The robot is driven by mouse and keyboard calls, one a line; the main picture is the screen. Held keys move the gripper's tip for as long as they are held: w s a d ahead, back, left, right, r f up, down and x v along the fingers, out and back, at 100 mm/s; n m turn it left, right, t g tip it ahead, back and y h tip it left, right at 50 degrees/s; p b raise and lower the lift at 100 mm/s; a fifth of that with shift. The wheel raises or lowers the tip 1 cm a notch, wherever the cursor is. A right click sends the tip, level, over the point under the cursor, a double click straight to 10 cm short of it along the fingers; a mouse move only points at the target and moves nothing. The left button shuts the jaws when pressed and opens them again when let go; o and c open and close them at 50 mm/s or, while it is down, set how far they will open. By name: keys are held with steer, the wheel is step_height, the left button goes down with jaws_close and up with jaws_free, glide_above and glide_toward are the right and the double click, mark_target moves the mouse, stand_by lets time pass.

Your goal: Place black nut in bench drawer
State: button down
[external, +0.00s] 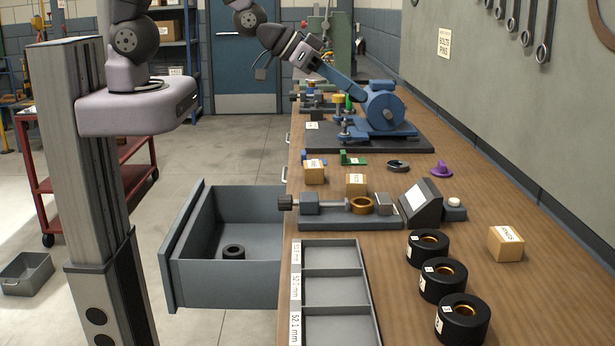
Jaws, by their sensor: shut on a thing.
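A black ring-shaped nut (233,252) lies flat on the floor of the open grey bench drawer (228,285), apart from my gripper. Another dark ring (398,165) lies on the bench near the blue machine. My gripper (312,62) is above the far bench, at the upper end of the blue bar (340,82) of the blue machine (383,108). It appears shut on that bar; the fingertips are small and partly hidden.
A grey tray (333,272) with compartments is beside the drawer. Several black cylinders, such as one near the front (463,318), stand right. A fixture with a brass ring (361,205), a dark sloped box (421,202) and small cartons (505,243) occupy the bench.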

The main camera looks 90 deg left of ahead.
steer(key=s+a+f+n+g+y+b, duration=0.1)
steer(key=s+a+f+n+y, duration=0.2)
steer(key=s+f, duration=0.4)
steer(key=s+a+f+n+g+y+b, duration=0.1)
steer(key=s+a+f+n+g+y, duration=0.1)
steer(key=s+f, duration=0.5)
steer(key=s+a+f+n+g+y+b, duration=0.1)
steer(key=s+a+f+n, duration=0.4)
steer(key=f, duration=0.9)
steer(key=s+a+g+y, duration=0.1)
steer(key=s+y, duration=0.1)
steer(key=shift+s+a+f+n+y, duration=0.25)
steer(key=shift+s+a+n+y, duration=0.05)
steer(key=shift+y, duration=0.1)
steer(key=shift+f, duration=0.1)
